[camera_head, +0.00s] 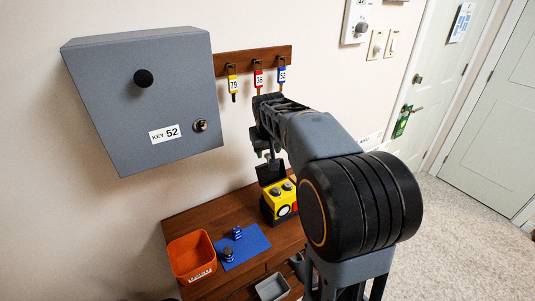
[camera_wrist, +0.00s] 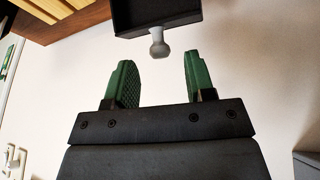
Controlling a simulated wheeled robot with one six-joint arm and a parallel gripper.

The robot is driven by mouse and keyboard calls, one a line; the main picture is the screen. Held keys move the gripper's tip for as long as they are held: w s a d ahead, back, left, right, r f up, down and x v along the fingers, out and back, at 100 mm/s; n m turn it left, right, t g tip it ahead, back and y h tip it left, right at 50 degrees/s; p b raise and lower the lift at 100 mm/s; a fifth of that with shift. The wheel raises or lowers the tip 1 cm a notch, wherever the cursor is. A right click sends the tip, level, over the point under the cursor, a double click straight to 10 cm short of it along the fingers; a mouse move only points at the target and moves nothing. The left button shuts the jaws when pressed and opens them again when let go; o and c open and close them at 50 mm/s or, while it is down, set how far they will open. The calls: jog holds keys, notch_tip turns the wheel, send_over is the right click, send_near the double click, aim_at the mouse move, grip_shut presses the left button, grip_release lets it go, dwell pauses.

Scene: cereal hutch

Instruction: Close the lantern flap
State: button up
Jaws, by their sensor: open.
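The yellow and black lantern (camera_head: 283,198) stands on the wooden surface, with two grey round tops showing in its open top. Its dark flap (camera_head: 270,173) stands raised at the back of the lantern. My gripper (camera_head: 264,152) is just above the flap, partly hidden by my arm. In the wrist view, my gripper's green fingers (camera_wrist: 156,62) are open and empty. A grey knob (camera_wrist: 158,46) on a black panel (camera_wrist: 156,15), which looks like the flap, lies just beyond and between the fingertips. No contact shows.
A blue mat (camera_head: 256,242) with two blue-banded cylinders and an orange bin (camera_head: 190,257) are left of the lantern. A grey tray (camera_head: 271,287) is in front. A grey key cabinet (camera_head: 145,95) and a key rack (camera_head: 222,63) hang above on the wall.

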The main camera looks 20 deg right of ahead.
jog(key=shift+x, duration=1.15)
grip_shut()
